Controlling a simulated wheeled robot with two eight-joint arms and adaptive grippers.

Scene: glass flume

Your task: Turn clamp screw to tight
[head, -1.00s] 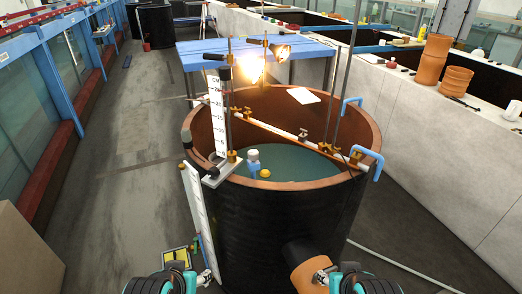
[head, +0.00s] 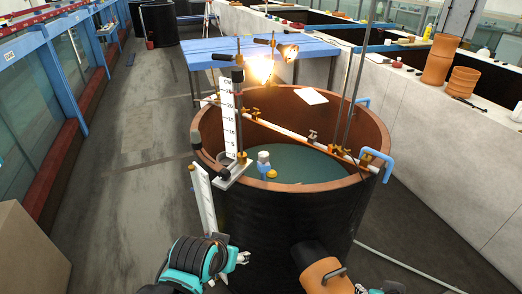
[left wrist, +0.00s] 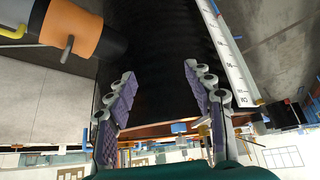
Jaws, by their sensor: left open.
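Several small brass clamp screws show in the head view. One (head: 312,135) stands on the white bar across the round tub, one (head: 243,157) is at the foot of the rod by the scale, and another (head: 365,157) is near the right rim. I cannot tell which is the task's clamp screw, or how tight any is. My left gripper (head: 242,258) is in front of the tub's black outer wall, below the rim and apart from the clamps. In the left wrist view it (left wrist: 160,76) is open and empty.
The tub (head: 265,215) fills the middle. An orange pipe stub (head: 322,275) juts from its front between my arms. A white scale (head: 203,195) hangs at its left side. Lit lamps (head: 262,70) stand over the back rim.

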